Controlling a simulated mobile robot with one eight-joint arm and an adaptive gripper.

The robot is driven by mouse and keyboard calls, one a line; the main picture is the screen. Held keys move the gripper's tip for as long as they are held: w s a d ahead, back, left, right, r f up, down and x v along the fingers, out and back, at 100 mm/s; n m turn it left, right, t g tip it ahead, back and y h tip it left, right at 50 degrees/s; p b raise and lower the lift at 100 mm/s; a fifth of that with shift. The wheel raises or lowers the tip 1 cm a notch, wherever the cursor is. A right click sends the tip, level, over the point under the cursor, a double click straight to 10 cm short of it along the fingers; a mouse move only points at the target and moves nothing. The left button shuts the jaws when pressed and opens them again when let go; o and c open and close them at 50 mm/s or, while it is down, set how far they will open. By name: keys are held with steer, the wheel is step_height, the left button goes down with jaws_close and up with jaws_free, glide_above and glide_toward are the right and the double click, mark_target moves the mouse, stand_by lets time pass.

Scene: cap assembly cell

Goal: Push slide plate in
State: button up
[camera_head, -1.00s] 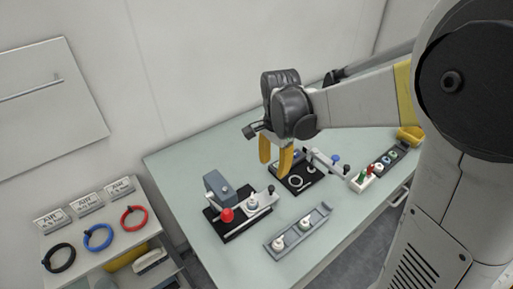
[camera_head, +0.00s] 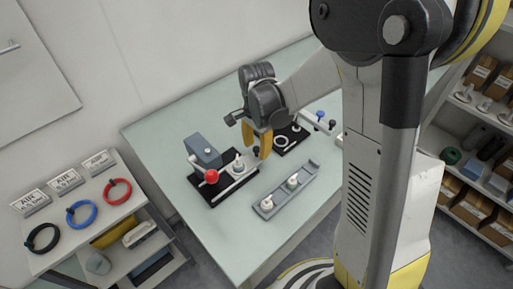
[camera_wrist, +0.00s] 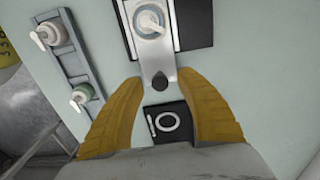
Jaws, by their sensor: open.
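The slide plate (camera_head: 237,171) is a light grey plate on the black base of a fixture with a grey-blue block (camera_head: 205,151) and a red knob (camera_head: 211,176). A pale round part sits on the plate. In the wrist view the slide plate (camera_wrist: 147,47) is at top centre, with a dark knob (camera_wrist: 160,81) at its near end. My gripper (camera_head: 256,150) is open at that end of the plate. In the wrist view its yellow fingers (camera_wrist: 159,77) lie on either side of the knob, with gaps visible; height over it is unclear.
A grey tray (camera_head: 282,199) with two capped parts lies in front of the fixture. A second black fixture (camera_head: 287,142) stands behind my gripper. A side stand at left holds black, blue and red rings (camera_head: 117,191). The table's front left is clear.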

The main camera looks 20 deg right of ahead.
mark_target(234, 167)
jaws_close()
steer(key=s+a, duration=0.1)
steer(key=a, duration=0.1)
steer(key=s+a, duration=0.1)
steer(key=a, duration=0.2)
steer(key=s+a, duration=0.1)
steer(key=a, duration=0.2)
steer(key=shift+s, duration=0.2)
steer(key=shift+a, duration=0.1)
jaws_free()
steer(key=shift+a, duration=0.15)
steer(key=shift+r, duration=0.1)
step_height(234, 167, up, 12)
